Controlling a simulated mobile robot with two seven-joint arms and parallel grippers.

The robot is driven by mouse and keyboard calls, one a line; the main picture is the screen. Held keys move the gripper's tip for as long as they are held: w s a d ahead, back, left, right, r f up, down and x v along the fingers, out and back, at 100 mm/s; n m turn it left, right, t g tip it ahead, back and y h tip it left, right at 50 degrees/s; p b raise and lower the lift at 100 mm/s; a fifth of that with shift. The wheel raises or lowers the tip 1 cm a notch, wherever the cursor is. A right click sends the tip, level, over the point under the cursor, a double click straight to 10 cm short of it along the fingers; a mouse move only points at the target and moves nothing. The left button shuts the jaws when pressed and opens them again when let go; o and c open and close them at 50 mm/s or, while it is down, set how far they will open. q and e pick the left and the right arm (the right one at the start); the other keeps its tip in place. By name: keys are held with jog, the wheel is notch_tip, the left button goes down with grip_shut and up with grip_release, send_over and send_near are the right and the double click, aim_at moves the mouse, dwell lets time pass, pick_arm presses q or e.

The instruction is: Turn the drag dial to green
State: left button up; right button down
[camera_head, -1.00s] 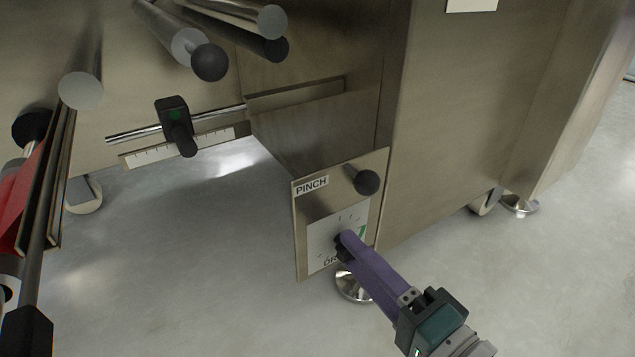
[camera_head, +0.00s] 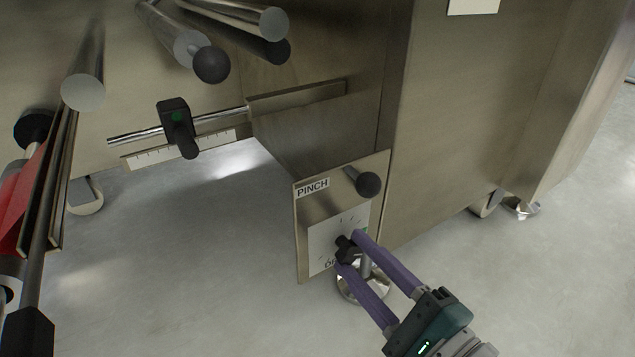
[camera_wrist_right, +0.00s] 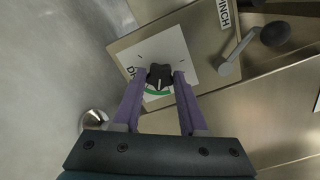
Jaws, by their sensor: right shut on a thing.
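The drag dial (camera_head: 347,248) is a black knob on a white scale plate (camera_head: 322,243) low on the machine's panel. My right gripper (camera_head: 352,250) reaches it from the lower right, its purple fingers on either side of the knob. In the right wrist view, the fingertips (camera_wrist_right: 160,76) are shut on the dial (camera_wrist_right: 159,74). A green arc (camera_wrist_right: 157,93) on the scale shows between the fingers, just below the knob. A pale mark on the knob lies on the side toward this arc. In the head view, a finger hides most of the green. My left gripper is out of view.
The PINCH lever with a black ball (camera_head: 368,184) sticks out just above the dial. A metal foot (camera_head: 362,285) stands behind the fingers. A black slider handle (camera_head: 177,125) sits on a rod at left. Open floor (camera_head: 530,280) lies at right.

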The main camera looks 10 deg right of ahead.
dwell(0.4)
jog(key=shift+c, duration=2.2)
grip_release()
jog(key=shift+s, duration=0.1)
jog(key=shift+s+d+r, duration=0.1)
jog(key=shift+s, duration=0.15)
jog(key=p+v, duration=0.3)
jog(key=v, duration=0.6)
jog(key=shift+s, duration=0.1)
